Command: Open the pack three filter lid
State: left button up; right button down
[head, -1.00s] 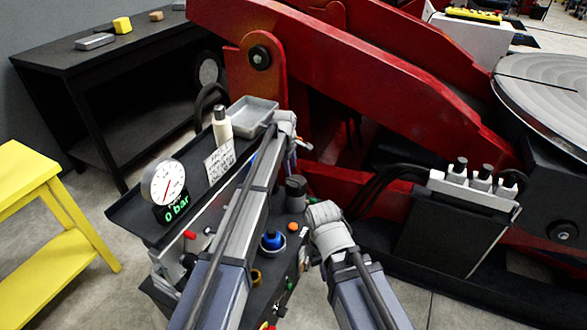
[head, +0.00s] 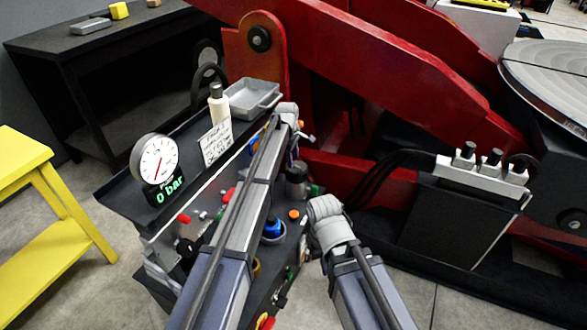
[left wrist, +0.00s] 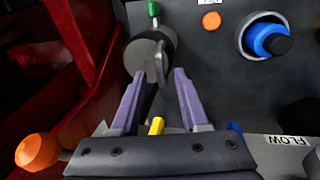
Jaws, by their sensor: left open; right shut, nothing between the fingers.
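The dark filter canister (head: 296,183) stands on the black valve bench, right of my left forearm in the head view. In the left wrist view its grey round lid (left wrist: 143,58) is seen face on, with a raised tab at its right side; the lid looks shut. My left gripper (left wrist: 160,80) is open, its purple fingers spread just below the lid; I cannot tell whether they touch it. In the head view my left gripper (head: 303,137) is small and partly hidden by its wrist. My right gripper (head: 318,200) is shut, its fingers mostly hidden behind its wrist, near the canister.
A blue knob (left wrist: 268,40) and an orange button (left wrist: 211,21) lie right of the canister. A gauge (head: 155,160) reading 0 bar, a pale bottle (head: 219,104) and a grey tray (head: 250,98) stand along the bench's back. The red machine arm (head: 400,75) rises behind.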

pick_arm(q)
notch_tip(320, 180, down, 2)
jog(key=shift+w+d+b, duration=0.1)
jog(key=shift+w+b, duration=0.05)
jog(key=shift+b, duration=0.4)
jog(key=shift+c, duration=0.2)
grip_shut()
jog(key=shift+r, duration=0.1)
dwell(0.8)
